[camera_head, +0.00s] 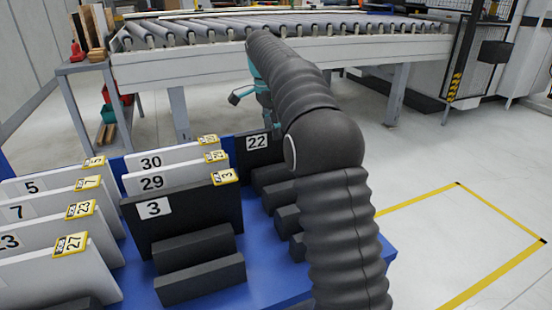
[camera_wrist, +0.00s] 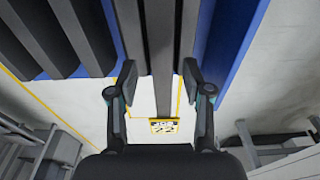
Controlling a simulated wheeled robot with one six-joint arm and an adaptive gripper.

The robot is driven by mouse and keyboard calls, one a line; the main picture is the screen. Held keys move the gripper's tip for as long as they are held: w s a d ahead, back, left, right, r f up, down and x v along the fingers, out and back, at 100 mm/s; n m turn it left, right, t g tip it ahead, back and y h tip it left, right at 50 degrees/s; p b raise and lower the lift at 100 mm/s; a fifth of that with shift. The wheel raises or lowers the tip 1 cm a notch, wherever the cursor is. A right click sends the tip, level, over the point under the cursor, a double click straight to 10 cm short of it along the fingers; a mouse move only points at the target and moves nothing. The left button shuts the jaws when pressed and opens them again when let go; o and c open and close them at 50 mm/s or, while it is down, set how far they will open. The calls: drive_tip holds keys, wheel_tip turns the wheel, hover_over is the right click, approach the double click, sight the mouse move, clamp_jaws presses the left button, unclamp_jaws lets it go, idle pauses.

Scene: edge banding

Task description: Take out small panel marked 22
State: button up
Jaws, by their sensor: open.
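The small dark panel marked 22 (camera_head: 257,143) stands upright in a slot at the back of the blue rack, partly hidden by my arm. In the wrist view, its narrow dark top edge (camera_wrist: 163,88) runs between my fingers, with a yellow 22 tag (camera_wrist: 163,126) at its near end. My gripper (camera_wrist: 159,78) is open, with one finger on each side of that edge and gaps showing. In the head view, my gripper (camera_head: 246,95) is mostly hidden by my arm, above the panel. Contact with the panel cannot be seen.
The blue rack (camera_head: 205,298) holds dark panel 3 (camera_head: 185,220), white panels 29 (camera_head: 190,181) and 30 (camera_head: 165,159), and more white panels at left. Dark holder blocks (camera_head: 285,218) flank the slots. A roller conveyor (camera_head: 190,60) stands behind. Open floor lies right.

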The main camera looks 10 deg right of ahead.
sight(276, 147)
wheel_tip(276, 147, down, 7)
drive_tip(key=d+b, duration=0.1)
drive_tip(key=shift+w+d+b, duration=0.15)
drive_tip(key=shift+w+b, duration=0.1)
drive_tip(key=shift+b, duration=0.05)
drive_tip(key=shift+r, duration=0.1)
clamp_jaws()
